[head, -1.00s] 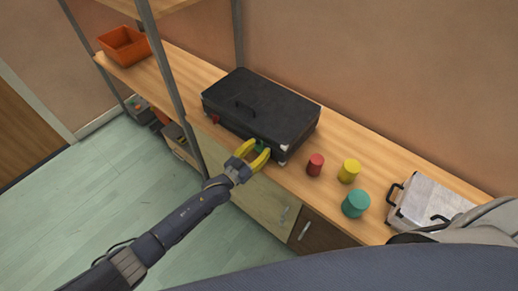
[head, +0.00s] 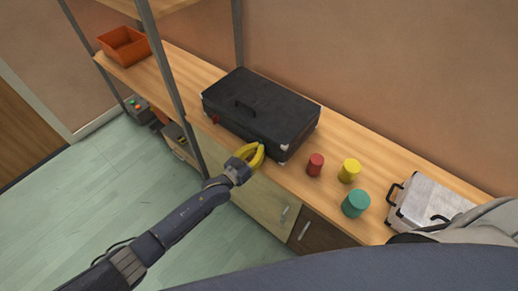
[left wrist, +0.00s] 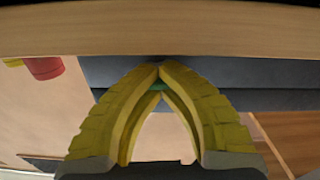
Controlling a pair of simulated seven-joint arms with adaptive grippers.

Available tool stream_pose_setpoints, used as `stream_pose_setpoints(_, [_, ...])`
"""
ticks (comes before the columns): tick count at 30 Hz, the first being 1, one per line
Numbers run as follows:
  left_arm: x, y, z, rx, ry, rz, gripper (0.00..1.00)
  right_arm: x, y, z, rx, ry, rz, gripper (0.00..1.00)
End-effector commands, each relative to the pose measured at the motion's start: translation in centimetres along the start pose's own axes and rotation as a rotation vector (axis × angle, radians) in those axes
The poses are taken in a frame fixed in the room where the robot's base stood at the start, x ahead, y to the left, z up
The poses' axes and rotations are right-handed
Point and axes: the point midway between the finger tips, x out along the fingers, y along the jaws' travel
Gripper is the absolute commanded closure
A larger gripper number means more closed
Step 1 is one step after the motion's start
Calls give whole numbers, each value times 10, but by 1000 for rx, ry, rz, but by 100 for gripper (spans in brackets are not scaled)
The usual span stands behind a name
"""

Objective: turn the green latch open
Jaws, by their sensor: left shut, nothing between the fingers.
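The black case (head: 262,100) lies on the wooden shelf. My left gripper (head: 262,147) is at the front face of the case, near its right end, with its yellow fingers shut and nothing held between them. In the left wrist view, the fingertips (left wrist: 160,68) meet in front of the dark case (left wrist: 255,75). A small strip of the green latch (left wrist: 159,87) shows just by the tips; I cannot tell whether they touch it or how it is turned. The fingers hide the latch in the head view. My right gripper is not in view.
A red latch (head: 215,119) sits on the case's left front. Red (head: 315,165), yellow (head: 349,171) and teal (head: 356,203) cylinders stand to the right, before a silver case (head: 435,199). A grey post (head: 172,80) rises at the left; an orange bin (head: 124,46) stands beyond.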

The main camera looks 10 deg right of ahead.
Motion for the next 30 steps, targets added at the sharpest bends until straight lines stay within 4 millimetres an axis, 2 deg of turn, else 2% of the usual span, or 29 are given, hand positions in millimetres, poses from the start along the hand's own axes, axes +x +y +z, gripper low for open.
stream_pose_setpoints(15, [1, -2, -2, -367, 3, 1, 100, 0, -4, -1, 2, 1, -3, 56])
stream_pose_setpoints(30, [1, -3, -2, -508, 5, 0, 100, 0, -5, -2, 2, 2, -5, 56])
